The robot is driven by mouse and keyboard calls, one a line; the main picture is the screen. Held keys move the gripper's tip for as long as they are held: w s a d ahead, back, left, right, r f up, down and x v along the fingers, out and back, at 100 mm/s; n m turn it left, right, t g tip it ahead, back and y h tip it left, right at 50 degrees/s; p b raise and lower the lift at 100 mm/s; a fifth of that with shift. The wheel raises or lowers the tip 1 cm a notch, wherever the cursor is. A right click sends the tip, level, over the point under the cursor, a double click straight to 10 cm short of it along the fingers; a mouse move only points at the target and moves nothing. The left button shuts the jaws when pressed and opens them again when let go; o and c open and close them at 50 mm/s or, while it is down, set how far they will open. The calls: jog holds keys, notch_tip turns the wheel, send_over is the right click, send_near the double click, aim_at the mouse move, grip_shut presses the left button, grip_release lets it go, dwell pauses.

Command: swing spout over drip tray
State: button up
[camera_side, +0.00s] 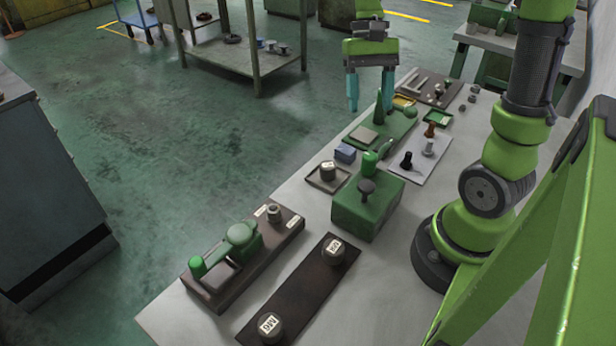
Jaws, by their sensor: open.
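My gripper (370,104) points down with its two teal fingers apart and nothing between them. It hangs at the far part of the bench, above or behind a green fixture (396,131) with a dark green cone; its exact height is unclear. That fixture carries a pale square plate (364,136). In front, another fixture has a round green hub (240,234), an arm with a green knob (197,266) and a shallow grey plate (220,278) on a brown base. I cannot tell for certain which parts are the spout and drip tray. My gripper is far from the front fixture.
A green box (366,212) with a black knob stands mid-bench. Beside it is a small square tray (327,182) holding a labelled tin. A dark board (300,293) with two labelled round pieces lies in front. The bench (390,285) is clear right of this board.

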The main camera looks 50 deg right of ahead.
aim_at(370, 155)
jog(key=x, duration=1)
grip_shut()
